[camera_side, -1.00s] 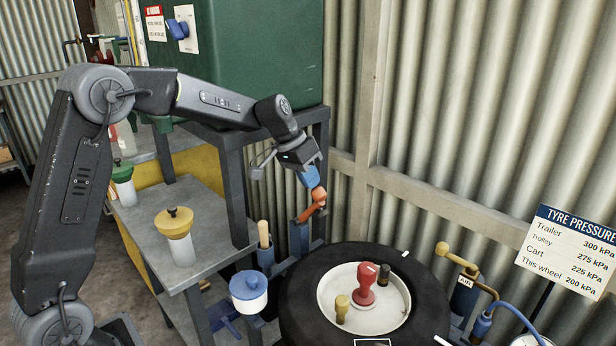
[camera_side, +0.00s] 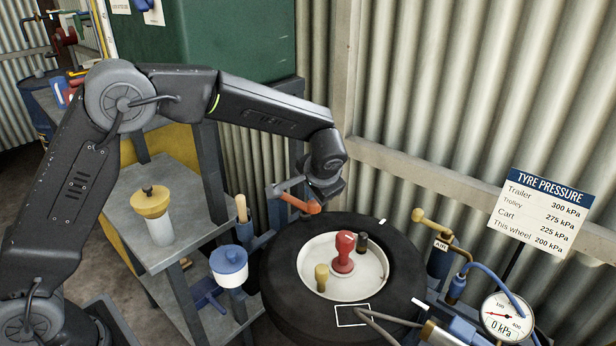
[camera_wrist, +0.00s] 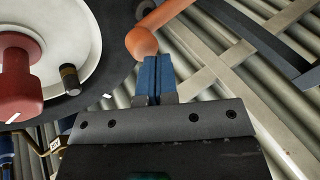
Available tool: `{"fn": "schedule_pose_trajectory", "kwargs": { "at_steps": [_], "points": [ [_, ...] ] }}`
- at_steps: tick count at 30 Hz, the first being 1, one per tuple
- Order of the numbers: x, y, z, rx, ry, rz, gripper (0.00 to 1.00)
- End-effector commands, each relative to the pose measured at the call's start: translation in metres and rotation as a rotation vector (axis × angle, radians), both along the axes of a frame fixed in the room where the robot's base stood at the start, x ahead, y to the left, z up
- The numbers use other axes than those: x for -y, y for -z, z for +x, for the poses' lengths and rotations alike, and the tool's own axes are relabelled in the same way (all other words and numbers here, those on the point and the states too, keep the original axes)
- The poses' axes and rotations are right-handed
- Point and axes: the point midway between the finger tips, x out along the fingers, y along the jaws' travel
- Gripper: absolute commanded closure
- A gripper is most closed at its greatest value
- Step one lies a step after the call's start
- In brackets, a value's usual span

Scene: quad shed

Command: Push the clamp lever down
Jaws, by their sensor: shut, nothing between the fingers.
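The clamp lever (camera_side: 298,203) is an orange bar with a round knob. In the side view it slopes down to the right, its knob just above the tyre's back edge. In the wrist view the lever (camera_wrist: 158,20) enters from the top, its knob right at my fingertips. My gripper (camera_wrist: 155,60) is shut with its blue fingers together and nothing between them. The fingertips touch the knob or lie just beside it; I cannot tell which. In the side view the black gripper body (camera_side: 326,188) is over the knob end and the fingers are mostly hidden.
The tyre (camera_side: 280,285) lies below, with a red knob (camera_side: 344,252) on its pale hub. A pressure gauge (camera_side: 507,318) and brass-handled valve (camera_side: 432,220) stand to the right. A bench with a yellow-topped jar (camera_side: 151,202) is at left. The corrugated wall is close behind.

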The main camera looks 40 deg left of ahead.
Motion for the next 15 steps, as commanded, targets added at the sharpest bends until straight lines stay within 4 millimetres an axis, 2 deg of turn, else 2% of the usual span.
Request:
{"fn": "schedule_pose_trajectory", "kwargs": {
  "at_steps": [6,15],
  "points": [
    [0.006,0.014,0.000,-0.002,0.001,0.019,1.00],
    [0.009,0.021,0.000,-0.002,-0.001,0.016,1.00]
  ]
}}
